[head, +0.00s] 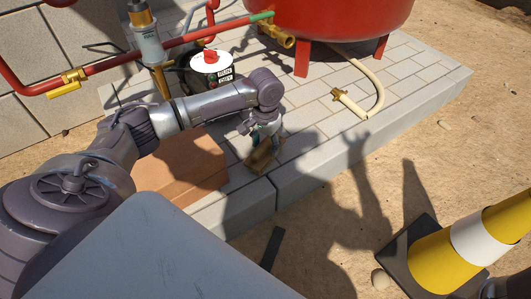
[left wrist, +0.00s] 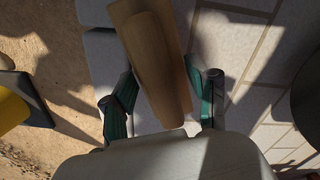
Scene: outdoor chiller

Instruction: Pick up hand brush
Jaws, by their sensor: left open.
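The hand brush (head: 261,160) is a brown wooden piece on the edge of the paved slab, partly shaded and partly covered by my left gripper in the head view. My left gripper (head: 265,136) is directly over it, pointing down. In the left wrist view, the wooden back and handle of the brush (left wrist: 155,58) run between the two green fingers of my left gripper (left wrist: 162,92). The fingers are apart, one on each side of the wood; whether either touches it I cannot tell. The bristles are hidden. My right gripper is not in view.
A terracotta-coloured block (head: 180,166) lies left of the brush. A red tank (head: 330,18), a cream hose (head: 374,82) and red pipes (head: 110,64) stand behind. A yellow and white cone (head: 470,240) is at lower right. Sandy ground on the right is mostly open.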

